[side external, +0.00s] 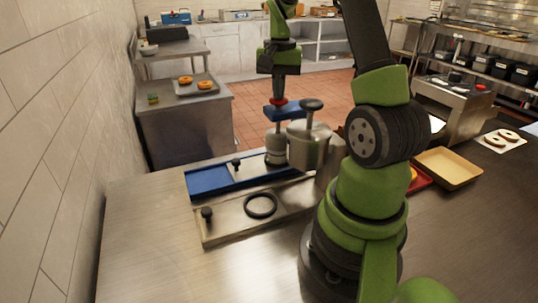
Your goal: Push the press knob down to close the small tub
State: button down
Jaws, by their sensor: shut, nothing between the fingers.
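My gripper (278,92) points straight down at the middle of the side external view, its fingers together. A red knob (279,102) sits right under its tips; at this size I cannot tell whether they touch. Under the knob is a blue block (284,112), apparently the top of the press. The small gap between block and tub is hard to make out, so I cannot tell how the tub's lid sits.
In front lies a metal fixture (233,226) with a black ring (261,205). A yellow tray (448,168) is at right. The front left counter is clear.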

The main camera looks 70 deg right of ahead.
jog(key=shift+r, duration=2.85)
jog(key=shift+r, duration=0.1)
notch_tip(320, 180, up, 6)
jog(key=shift+f, duration=0.1)
jog(key=a+r+n+t, duration=0.3)
jog(key=a+n, duration=0.3)
jog(key=a, duration=0.9)
jog(key=s+a+f+n+t+y, duration=0.2)
jog(key=s+a+f+n+t, duration=0.1)
jog(key=s+a, duration=0.5)
jog(key=a+n+t, duration=0.1)
jog(key=a+n, duration=0.1)
jog(key=a, duration=0.1)
jog(key=shift+a, duration=0.25)
